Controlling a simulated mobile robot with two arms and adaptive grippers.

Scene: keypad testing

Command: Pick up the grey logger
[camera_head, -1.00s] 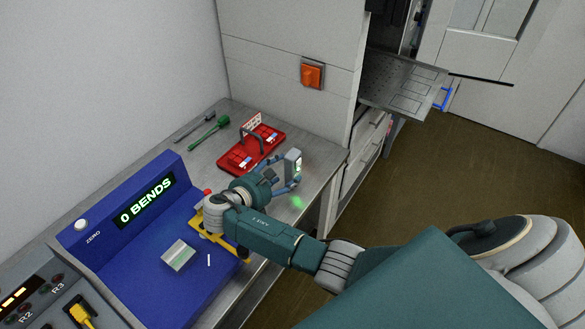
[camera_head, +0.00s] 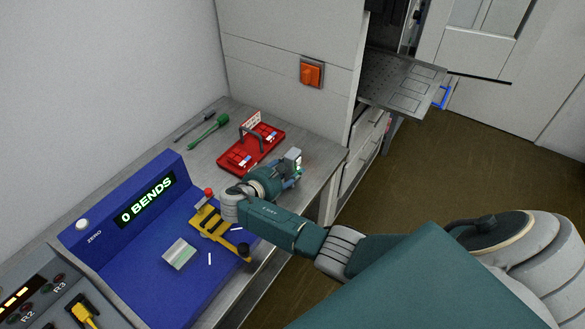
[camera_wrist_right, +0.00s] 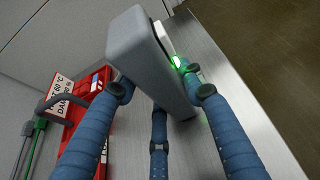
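The grey logger (camera_head: 293,157) stands upright on the bench to the right of the red tray. In the right wrist view, the logger (camera_wrist_right: 150,62) is a tall rounded grey block with a white edge and a green light on its right side. My right gripper (camera_head: 287,177) is at the logger. In the wrist view, its blue fingers (camera_wrist_right: 162,90) are spread, one on each side of the logger and one below it. The fingers look open; contact is hard to tell. Parts of the logger's lower end are hidden in the head view. My left gripper is not in view.
A red tray (camera_head: 231,163) with a handle and sign lies close left of the logger. A blue bend tester (camera_head: 130,250) with a yellow fixture (camera_head: 207,222) is nearer. Green and grey tools lie behind. A cabinet with an orange switch (camera_head: 312,73) stands behind the bench.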

